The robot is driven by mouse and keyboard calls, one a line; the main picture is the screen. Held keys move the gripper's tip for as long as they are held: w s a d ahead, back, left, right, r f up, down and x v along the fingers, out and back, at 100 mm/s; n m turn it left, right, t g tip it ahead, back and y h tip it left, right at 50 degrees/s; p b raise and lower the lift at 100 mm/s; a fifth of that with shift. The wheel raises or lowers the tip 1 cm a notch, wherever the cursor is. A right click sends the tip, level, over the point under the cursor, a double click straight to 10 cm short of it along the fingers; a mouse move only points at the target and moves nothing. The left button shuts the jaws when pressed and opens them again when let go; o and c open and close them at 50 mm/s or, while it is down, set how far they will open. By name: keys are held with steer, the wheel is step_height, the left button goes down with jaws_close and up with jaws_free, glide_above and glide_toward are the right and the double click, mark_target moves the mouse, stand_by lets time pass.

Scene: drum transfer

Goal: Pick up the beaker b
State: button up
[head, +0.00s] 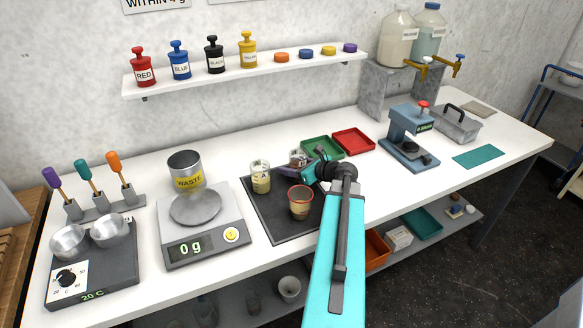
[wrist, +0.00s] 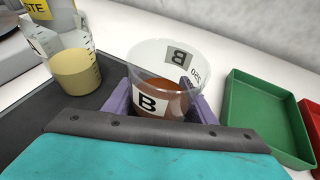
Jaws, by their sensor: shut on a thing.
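Beaker b (wrist: 150,103) is clear, labelled B, and holds brown liquid. My gripper (wrist: 158,98) is shut on it, with a purple finger on either side. In the head view, beaker b (head: 297,156) shows at the back of the dark mat, partly hidden by my gripper (head: 300,164). It looks about upright; I cannot tell whether its base touches the mat. A beaker of pale yellow liquid (head: 261,178) stands to its left and also shows in the wrist view (wrist: 75,68). A beaker of reddish-brown liquid (head: 300,203) stands nearer the front.
The dark mat (head: 268,222) lies beside the scale (head: 205,246), which reads 0 g and has the WASTE container (head: 186,170) by it. Green (head: 322,147) and red (head: 353,141) trays lie behind my arm. A blue press (head: 410,140) stands right. The table's front right is clear.

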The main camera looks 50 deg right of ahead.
steer(key=shift+r, duration=0.15)
step_height(320, 180, up, 9)
steer(key=b, duration=0.1)
stand_by(1.1)
steer(key=shift+r, duration=0.4)
stand_by(0.7)
